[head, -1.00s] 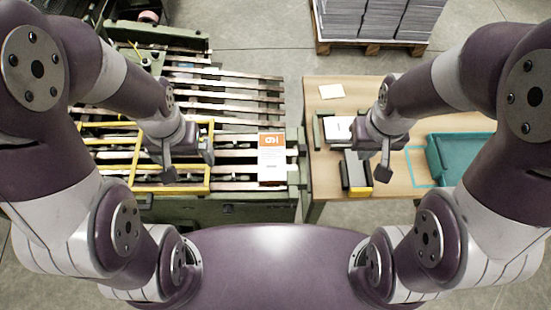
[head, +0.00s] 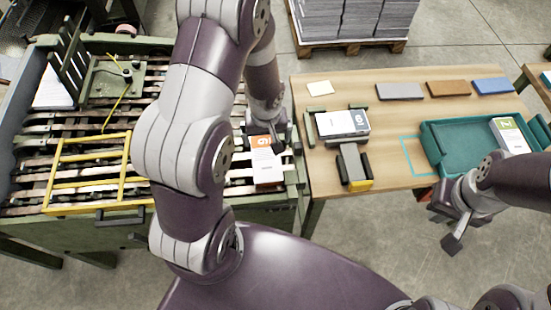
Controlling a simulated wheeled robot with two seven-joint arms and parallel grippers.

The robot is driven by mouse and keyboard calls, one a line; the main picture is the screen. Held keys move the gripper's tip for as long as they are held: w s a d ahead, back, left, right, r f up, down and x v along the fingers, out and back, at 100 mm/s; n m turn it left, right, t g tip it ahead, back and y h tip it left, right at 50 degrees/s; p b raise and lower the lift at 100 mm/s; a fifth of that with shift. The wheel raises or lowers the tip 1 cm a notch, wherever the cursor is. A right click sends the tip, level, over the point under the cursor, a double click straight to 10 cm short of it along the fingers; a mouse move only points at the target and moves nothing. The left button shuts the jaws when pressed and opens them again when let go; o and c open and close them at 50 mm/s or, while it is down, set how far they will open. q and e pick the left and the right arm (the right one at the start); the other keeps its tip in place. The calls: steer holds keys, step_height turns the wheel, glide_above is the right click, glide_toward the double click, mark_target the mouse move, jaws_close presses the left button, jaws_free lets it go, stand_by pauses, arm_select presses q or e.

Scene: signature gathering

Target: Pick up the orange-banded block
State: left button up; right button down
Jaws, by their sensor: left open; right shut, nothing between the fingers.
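The orange-banded block (head: 265,168) is white with an orange band and a printed numeral at its far end. It is on the slatted green machine's right edge in the head view. My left gripper (head: 272,134) is open at the block's far end, close to the orange band. Its fingers are partly hidden, and I cannot tell whether they touch the block. My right gripper (head: 449,226) is shut and empty, off the front edge of the wooden table at the right.
The wooden table (head: 385,130) holds a white, blue-banded block (head: 343,122), a black-and-yellow tool (head: 354,166), a teal tray (head: 450,150) with a green-banded block (head: 509,135), and several coloured slabs at the back. A yellow frame (head: 92,142) lies on the slatted machine (head: 200,190).

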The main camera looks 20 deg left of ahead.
arm_select(q)
steer(key=b, duration=0.2)
glide_above(266, 157)
step_height(266, 157, down, 6)
steer(key=shift+d+f, duration=0.15)
step_height(266, 157, down, 5)
steer(key=b, duration=0.3)
steer(key=shift+s, duration=0.1)
steer(key=shift+f, duration=0.4)
steer(key=shift+r, duration=0.15)
steer(key=c, duration=0.9)
